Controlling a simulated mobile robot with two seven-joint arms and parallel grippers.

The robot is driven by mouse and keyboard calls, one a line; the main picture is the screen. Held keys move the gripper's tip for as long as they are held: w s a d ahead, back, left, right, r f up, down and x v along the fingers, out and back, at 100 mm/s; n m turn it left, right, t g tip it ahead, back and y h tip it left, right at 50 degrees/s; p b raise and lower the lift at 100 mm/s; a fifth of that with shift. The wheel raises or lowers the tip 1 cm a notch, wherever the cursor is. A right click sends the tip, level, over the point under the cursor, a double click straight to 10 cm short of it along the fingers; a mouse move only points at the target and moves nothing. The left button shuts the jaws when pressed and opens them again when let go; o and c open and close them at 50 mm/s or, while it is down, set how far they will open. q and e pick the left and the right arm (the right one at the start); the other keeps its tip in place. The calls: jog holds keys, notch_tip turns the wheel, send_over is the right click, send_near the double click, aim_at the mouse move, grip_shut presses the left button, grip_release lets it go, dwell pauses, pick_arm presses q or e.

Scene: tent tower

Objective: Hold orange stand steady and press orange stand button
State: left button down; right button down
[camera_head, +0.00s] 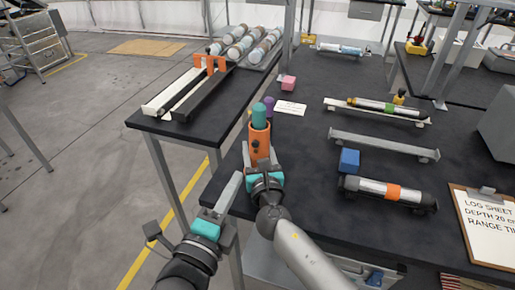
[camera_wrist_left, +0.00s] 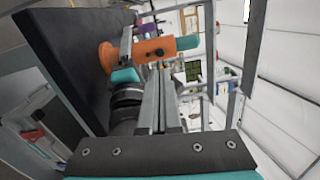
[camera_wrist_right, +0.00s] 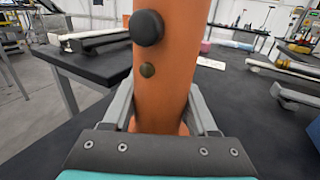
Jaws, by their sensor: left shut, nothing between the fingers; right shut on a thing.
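The orange stand (camera_head: 260,139) is an upright tube near the left edge of the dark table, with a teal cylinder (camera_head: 259,115) in its top. My right gripper (camera_wrist_right: 160,112) is shut around the stand's lower tube, one finger on each side. My left gripper (camera_head: 237,178) is shut and empty, left of the stand and lower in the picture. In the left wrist view, its closed fingers (camera_wrist_left: 167,82) are apart from the stand (camera_wrist_left: 155,48).
A pink cube (camera_head: 288,83), a purple object (camera_head: 269,105) and a white card (camera_head: 291,108) lie beyond the stand. A blue cube (camera_head: 349,160) and cylinders on racks lie to the right. A side table (camera_head: 190,130) stands left, with a floor gap before it.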

aim_at(255, 144)
pick_arm(q)
jog(key=shift+w, duration=0.1)
dwell(0.6)
jog(key=shift+s+a+f+m+g+h, duration=0.2)
jog(key=shift+m+g+h, duration=0.65)
jog(key=shift+m+h, duration=1.2)
jog(key=shift+s+a+r+m+g+h, duration=0.1)
jog(key=shift+a+m+g+h, duration=0.2)
jog(key=shift+m+g+h, duration=1.55)
jog(key=shift+s+a+f+m+t+h, duration=0.2)
jog(key=shift+m+h, duration=1)
jog(key=shift+h, duration=1.9)
jog(key=shift+w, duration=0.1)
jog(key=shift+w, duration=0.1)
jog(key=w+d, duration=0.2)
jog(key=w, duration=0.6)
jog(key=shift+d, duration=0.35)
jog(key=shift+w, duration=0.15)
jog(key=shift+w+d, duration=0.1)
jog(key=shift+w, duration=0.25)
